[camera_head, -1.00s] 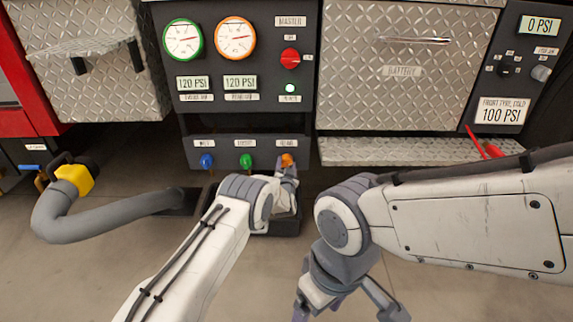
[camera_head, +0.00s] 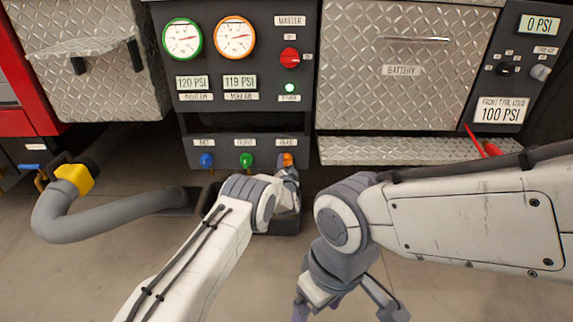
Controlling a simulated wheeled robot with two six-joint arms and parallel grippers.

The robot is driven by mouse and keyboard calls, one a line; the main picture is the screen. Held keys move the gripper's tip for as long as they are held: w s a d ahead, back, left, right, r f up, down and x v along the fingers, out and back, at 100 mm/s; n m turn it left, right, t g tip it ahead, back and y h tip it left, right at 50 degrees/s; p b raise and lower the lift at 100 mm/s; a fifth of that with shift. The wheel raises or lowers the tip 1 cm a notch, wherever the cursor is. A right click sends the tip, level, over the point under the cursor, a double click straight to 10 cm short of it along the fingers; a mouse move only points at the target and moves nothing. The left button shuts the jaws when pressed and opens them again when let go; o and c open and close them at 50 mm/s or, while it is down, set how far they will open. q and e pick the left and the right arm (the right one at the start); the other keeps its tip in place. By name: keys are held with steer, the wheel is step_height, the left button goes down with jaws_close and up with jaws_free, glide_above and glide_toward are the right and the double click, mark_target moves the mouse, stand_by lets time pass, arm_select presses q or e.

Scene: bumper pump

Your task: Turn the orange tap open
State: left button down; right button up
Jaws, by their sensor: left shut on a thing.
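The orange tap (camera_head: 287,159) is the rightmost of three coloured taps on the dark lower panel. My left gripper (camera_head: 288,172) is at the orange tap and shut on it; my own wrist partly hides the fingers and the tap's lower part. The orange-rimmed gauge (camera_head: 235,38) stands above, and the readout (camera_head: 240,82) below it shows 119 PSI. My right gripper (camera_head: 345,306) hangs low at the bottom centre, away from the panel, with its two fingers spread apart and nothing between them.
The blue tap (camera_head: 206,161) and green tap (camera_head: 246,160) sit left of the orange one. A red switch (camera_head: 290,58) and a lit green lamp (camera_head: 290,88) are above. A grey hose (camera_head: 120,217) with a yellow coupling (camera_head: 75,180) lies left. A dark tray (camera_head: 285,222) is below.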

arm_select(q)
steer(key=shift+c, duration=1.3)
jaws_free()
steer(key=shift+s+r, duration=0.1)
steer(key=shift+s, duration=0.05)
steer(key=s+p, duration=0.6)
steer(key=s, duration=0.4)
steer(key=shift+r, duration=0.35)
